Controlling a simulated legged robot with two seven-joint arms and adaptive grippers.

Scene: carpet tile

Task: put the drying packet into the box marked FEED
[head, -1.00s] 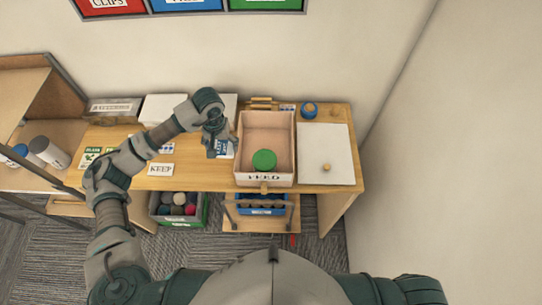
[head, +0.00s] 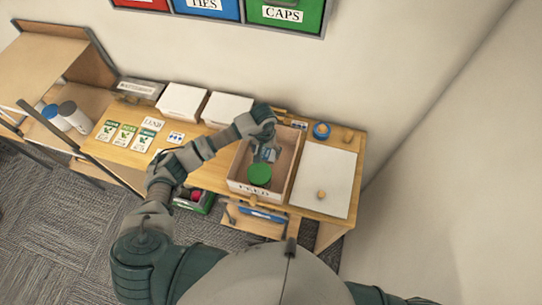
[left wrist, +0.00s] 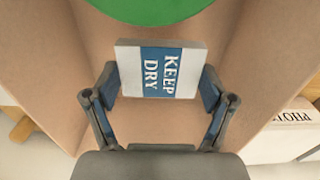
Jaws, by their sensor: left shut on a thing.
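The drying packet (left wrist: 160,70) is a small white and blue block that reads KEEP DRY. My left gripper (left wrist: 160,92) is shut on it, one finger at each side. In the head view my left gripper (head: 266,150) is over the open wooden box marked FEED (head: 291,165), at its back part. The box walls surround the packet in the left wrist view; its exact height above the floor of the box cannot be told. A green round thing (head: 260,174) is in the front of the box. My right gripper is not in view.
A white panel (head: 325,175) with a small knob lies right of the box. A blue round thing (head: 321,130) stands behind it. White boxes (head: 228,108) and several cards (head: 124,134) are to the left. A shelf stands at far left.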

